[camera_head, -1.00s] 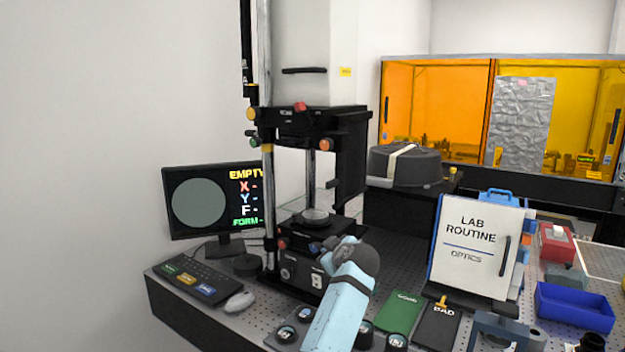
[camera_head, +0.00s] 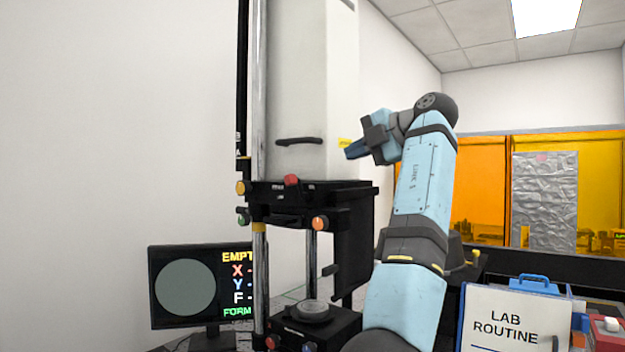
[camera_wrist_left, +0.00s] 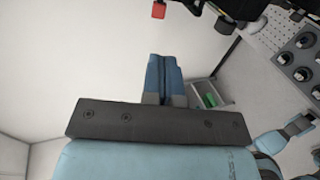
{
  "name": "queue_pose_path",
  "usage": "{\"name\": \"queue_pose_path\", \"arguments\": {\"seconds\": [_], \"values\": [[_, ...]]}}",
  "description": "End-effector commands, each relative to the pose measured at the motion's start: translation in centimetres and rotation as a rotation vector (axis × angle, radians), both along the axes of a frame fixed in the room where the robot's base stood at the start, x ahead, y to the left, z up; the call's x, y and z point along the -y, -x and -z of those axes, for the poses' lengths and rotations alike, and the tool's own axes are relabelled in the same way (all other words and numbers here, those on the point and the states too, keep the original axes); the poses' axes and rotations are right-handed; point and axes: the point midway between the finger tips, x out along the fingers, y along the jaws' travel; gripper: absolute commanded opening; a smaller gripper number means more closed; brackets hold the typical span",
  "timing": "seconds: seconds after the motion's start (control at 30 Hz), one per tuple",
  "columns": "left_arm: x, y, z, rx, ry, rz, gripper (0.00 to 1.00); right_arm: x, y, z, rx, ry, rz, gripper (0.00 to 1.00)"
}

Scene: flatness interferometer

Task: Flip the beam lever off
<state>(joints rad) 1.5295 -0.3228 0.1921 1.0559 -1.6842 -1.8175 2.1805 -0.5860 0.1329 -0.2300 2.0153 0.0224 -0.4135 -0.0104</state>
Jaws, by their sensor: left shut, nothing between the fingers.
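The interferometer is a tall white column (camera_head: 312,85) over a black head (camera_head: 305,196). A black horizontal bar (camera_head: 298,141) is on the column's front. A red knob (camera_head: 291,181) sits on the black head's top front edge, and a red block shows in the left wrist view (camera_wrist_left: 158,10). I cannot tell for certain which part is the beam lever. My left gripper (camera_head: 352,151) is raised right of the column, near a yellow label, its blue fingers pointing left. The fingers are together and empty, as the left wrist view (camera_wrist_left: 165,72) also shows.
A monitor (camera_head: 190,287) reading "EMPTY" stands left of the instrument. A round stage (camera_head: 312,311) lies below the black head. A "LAB ROUTINE" board (camera_head: 510,325) and an orange enclosure (camera_head: 476,185) are at the right. Open air surrounds the gripper's front.

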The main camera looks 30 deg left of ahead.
Motion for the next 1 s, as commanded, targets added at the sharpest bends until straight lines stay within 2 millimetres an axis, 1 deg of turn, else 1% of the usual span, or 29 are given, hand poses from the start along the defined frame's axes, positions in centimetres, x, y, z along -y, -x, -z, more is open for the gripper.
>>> {"name": "queue_pose_path", "arguments": {"seconds": [0.1,0.2,0.33,0.43,0.57,0.8,1.0], "values": [[0.0,0.0,0.0,-0.001,0.0,0.0,0.0,-0.1,1.4,0.7,-0.027,-0.001,-0.002,0.43],[0.0,-0.1,0.0,-0.002,0.0,0.002,0.0,-0.3,2.2,1.3,-0.043,-0.002,-0.003,0.43],[-0.4,-0.1,0.2,-0.002,0.0,0.002,0.0,-0.3,2.0,1.2,-0.04,-0.003,-0.006,0.43],[-1.4,-0.2,0.6,-0.003,0.001,0.001,0.0,-0.3,1.6,0.9,-0.031,-0.003,-0.006,0.43],[-3.7,-0.3,1.4,-0.004,0.001,0.0,0.0,-0.3,1.3,0.6,-0.025,-0.002,-0.006,0.43],[-8.5,-0.7,3.1,-0.003,0.001,0.001,0.0,-0.3,1.3,0.3,-0.02,-0.001,-0.005,0.43],[-11.6,-0.9,4.3,-0.003,0.0,0.001,0.0,-0.2,1.3,0.0,-0.016,0.001,-0.004,0.43]]}}
